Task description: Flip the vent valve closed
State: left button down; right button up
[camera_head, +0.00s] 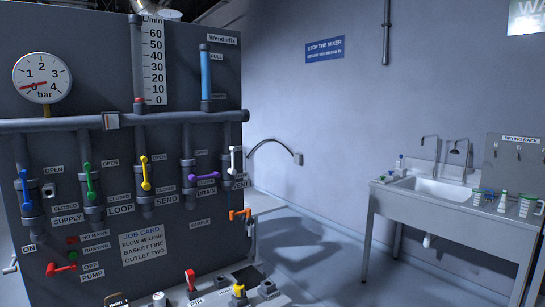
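The vent valve has a white lever (235,160) at the right end of the row of valves on the dark panel. The lever stands about upright on a dark vertical pipe. A label (241,184) below it seems to read VENT. The smaller lettering beside it is too small to read. Neither of my grippers is in view.
A horizontal pipe (120,121) crosses above. A sink table (440,192) stands right; floor between is clear.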

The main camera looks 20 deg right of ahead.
aim_at(233, 170)
jog(key=z, duration=1)
jog(key=i, duration=1.25)
jog(key=z, duration=0.15)
